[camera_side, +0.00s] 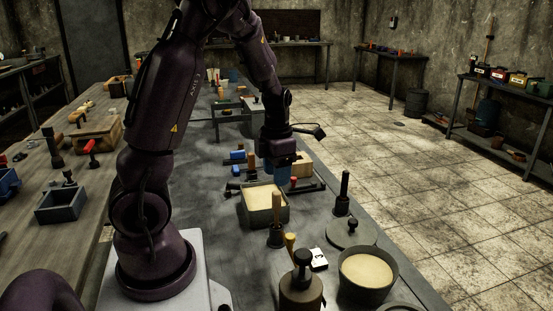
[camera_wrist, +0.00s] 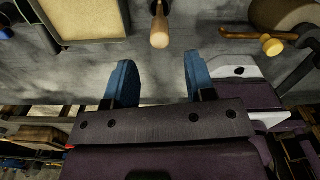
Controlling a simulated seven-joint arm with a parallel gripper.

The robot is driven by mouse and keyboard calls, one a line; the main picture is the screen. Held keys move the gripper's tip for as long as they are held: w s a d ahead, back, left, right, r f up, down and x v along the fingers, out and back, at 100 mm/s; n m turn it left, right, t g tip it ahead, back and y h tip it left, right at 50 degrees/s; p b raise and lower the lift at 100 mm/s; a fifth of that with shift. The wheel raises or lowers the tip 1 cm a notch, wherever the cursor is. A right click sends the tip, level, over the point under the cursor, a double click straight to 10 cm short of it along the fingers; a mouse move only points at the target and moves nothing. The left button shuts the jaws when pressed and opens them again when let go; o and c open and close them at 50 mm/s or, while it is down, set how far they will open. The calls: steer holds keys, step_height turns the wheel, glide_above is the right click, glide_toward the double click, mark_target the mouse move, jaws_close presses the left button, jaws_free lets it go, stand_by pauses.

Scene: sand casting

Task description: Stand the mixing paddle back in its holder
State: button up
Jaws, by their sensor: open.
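A tool with a pale wooden handle (camera_side: 277,207), which looks like the mixing paddle, stands upright in a small dark holder (camera_side: 275,238). Its handle also shows at the top centre of the wrist view (camera_wrist: 160,35), end towards the camera. Its lower end is hidden, so I cannot tell how it is seated. My gripper (camera_side: 282,178) is above the bench, behind the sand-filled box in the side view. Its blue fingers (camera_wrist: 158,75) are apart in the wrist view, with only bare bench between them. The handle is beyond the fingertips, apart from them.
The sand-filled box (camera_side: 283,215) stands close beside the upright tool. A yellow-ended handle (camera_side: 290,243), a dark jar (camera_side: 301,292), a pot of sand (camera_side: 367,270), a knobbed disc (camera_side: 350,236) and an upright dark-handled tool (camera_side: 343,190) crowd the near bench. Blue blocks (camera_side: 237,155) lie farther back.

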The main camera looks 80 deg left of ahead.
step_height(320, 180, up, 4)
steer(key=shift+f, duration=0.25)
steer(key=s+d+r+n+t, duration=0.2)
steer(key=d+r+n, duration=0.4)
steer(key=n, duration=1.1)
steer(key=s+d+r+n+t, duration=0.3)
steer(key=d+r+n, duration=0.3)
steer(key=d+n, duration=0.9)
steer(key=shift+s+r+n+t, duration=0.25)
steer(key=shift+s+n, duration=0.45)
steer(key=shift+n, duration=0.4)
